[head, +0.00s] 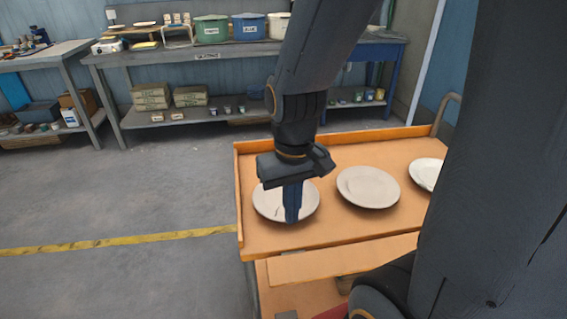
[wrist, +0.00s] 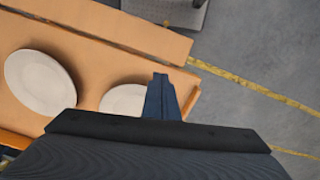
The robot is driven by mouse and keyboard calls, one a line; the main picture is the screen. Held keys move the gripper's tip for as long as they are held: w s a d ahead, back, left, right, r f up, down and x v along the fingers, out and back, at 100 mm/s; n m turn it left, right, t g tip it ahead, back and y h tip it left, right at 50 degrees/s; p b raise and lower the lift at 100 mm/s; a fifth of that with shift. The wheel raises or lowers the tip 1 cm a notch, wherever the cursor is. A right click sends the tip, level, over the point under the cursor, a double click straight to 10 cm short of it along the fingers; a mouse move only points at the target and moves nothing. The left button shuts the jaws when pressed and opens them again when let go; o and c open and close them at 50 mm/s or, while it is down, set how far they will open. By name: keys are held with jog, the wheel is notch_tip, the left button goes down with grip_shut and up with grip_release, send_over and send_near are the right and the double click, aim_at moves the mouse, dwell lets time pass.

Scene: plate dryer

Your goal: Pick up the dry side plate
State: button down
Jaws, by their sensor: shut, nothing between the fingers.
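Three pale plates lie in a row on an orange cart top (head: 335,230). My gripper (head: 292,218) is shut and empty, pointing down in front of the left plate (head: 268,203) and covering part of it. I cannot tell whether the fingertips touch that plate. The middle plate (head: 368,187) is fully visible and looks plain. The right plate (head: 425,172) is partly hidden behind my arm. In the wrist view my shut fingers (wrist: 160,82) overlap a partly hidden plate (wrist: 122,98). Another plate (wrist: 40,82) lies to its left. I cannot tell which plate is dry.
The cart has a raised orange rim (head: 330,139) and a lower shelf (head: 340,262). A workbench (head: 225,52) with green and blue bins stands at the back. A yellow line (head: 120,242) crosses the open grey floor to the left.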

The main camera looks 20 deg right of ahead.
jog(key=w+n+p, duration=0.3)
jog(key=w+p, duration=0.1)
jog(key=w, duration=2.5)
jog(key=f, duration=0.5)
jog(key=f+p, duration=0.1)
jog(key=f, duration=0.4)
jog(key=shift+s+a, duration=0.15)
jog(key=shift+a, duration=0.05)
jog(key=shift+s+d+r+p, duration=0.2)
jog(key=shift+s+p, duration=0.2)
jog(key=shift+s, duration=0.25)
jog(key=shift+s+d+r+p, duration=0.2)
jog(key=shift+s+p, duration=0.2)
jog(key=shift+s, duration=0.2)
jog(key=shift+s+d+f, duration=0.15)
jog(key=shift+s+d, duration=0.05)
jog(key=shift+s, duration=0.4)
jog(key=shift+s+d+p, duration=0.25)
jog(key=shift+s+p, duration=0.15)
jog(key=shift+s, duration=0.45)
jog(key=shift+s+d+p, duration=0.25)
jog(key=shift+s+p, duration=0.1)
jog(key=shift+s, duration=0.55)
jog(key=shift+s+d+p, duration=0.25)
jog(key=shift+s+p, duration=0.15)
jog(key=shift+s, duration=0.45)
